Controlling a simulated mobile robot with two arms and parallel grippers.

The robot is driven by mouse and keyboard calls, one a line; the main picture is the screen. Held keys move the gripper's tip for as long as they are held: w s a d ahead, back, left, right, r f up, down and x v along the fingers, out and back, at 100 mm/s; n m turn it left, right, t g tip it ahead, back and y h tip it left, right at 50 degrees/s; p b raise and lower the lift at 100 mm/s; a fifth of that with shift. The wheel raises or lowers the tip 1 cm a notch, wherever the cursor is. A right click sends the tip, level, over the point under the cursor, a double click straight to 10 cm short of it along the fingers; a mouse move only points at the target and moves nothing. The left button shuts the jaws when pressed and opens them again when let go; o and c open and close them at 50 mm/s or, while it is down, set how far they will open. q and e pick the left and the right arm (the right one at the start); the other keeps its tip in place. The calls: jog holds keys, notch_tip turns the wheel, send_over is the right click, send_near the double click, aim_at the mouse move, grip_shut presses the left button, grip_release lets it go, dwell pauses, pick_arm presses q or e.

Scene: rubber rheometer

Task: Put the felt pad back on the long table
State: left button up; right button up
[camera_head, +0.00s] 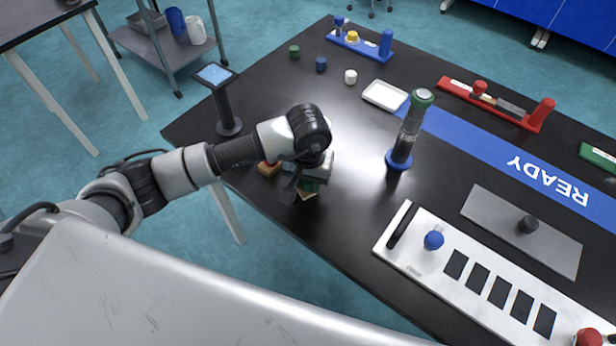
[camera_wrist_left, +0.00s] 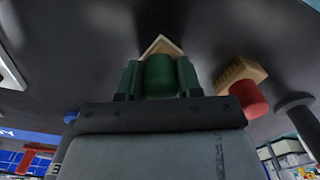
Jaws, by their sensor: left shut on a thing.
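My left gripper (camera_head: 310,184) is over the near left part of the black long table (camera_head: 335,215), pointing down. In the left wrist view it is shut on the green knob (camera_wrist_left: 158,76) of a beige pad, which looks like the felt pad (camera_wrist_left: 161,44). The pad's pale edge (camera_head: 306,196) shows just below the gripper in the head view. I cannot tell whether it touches the table. Much of it is hidden by the fingers and knob. My right gripper is not in view.
A wooden block with a red knob (camera_wrist_left: 246,92) is close beside the pad. A small screen on a stand (camera_head: 222,100) is behind the arm. A white board with black strips (camera_head: 460,250) lies nearer right. Bare table lies between.

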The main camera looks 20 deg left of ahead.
pick_arm(q)
jog(key=shift+f, duration=0.15)
jog(key=o, duration=0.4)
jog(key=shift+b, duration=0.3)
jog(key=o, duration=0.4)
